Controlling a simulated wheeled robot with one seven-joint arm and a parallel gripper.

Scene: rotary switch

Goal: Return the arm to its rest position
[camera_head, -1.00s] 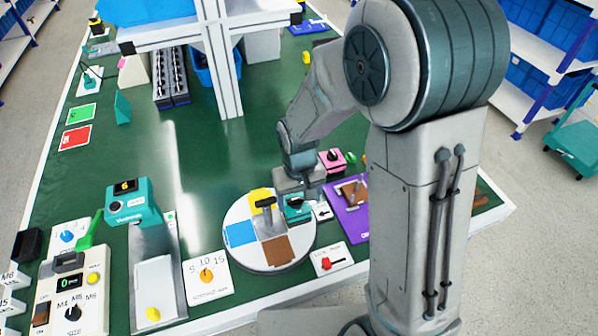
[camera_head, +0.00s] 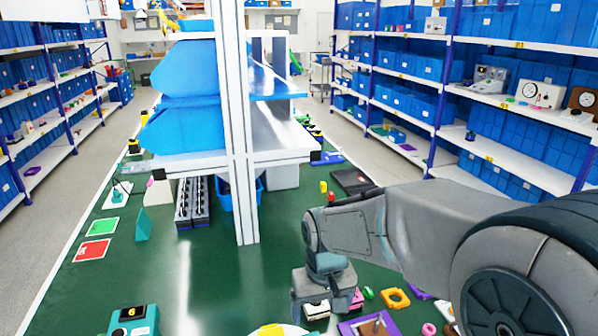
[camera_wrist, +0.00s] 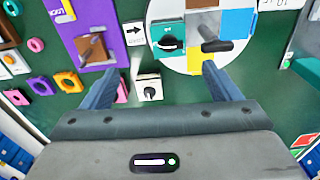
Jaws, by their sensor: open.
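My gripper (camera_wrist: 158,78) is open and empty in the wrist view, its two blue-grey fingers spread wide. It is above the green bench. A white switch block with a black knob (camera_wrist: 149,88) shows between the fingers.
A purple plate (camera_wrist: 108,55) with a handle lies beside the switch. A shelf frame post (camera_head: 236,130) rises from the bench behind my gripper. Bare green bench (camera_head: 215,265) lies left of my arm; storage shelves stand at right (camera_head: 440,90).

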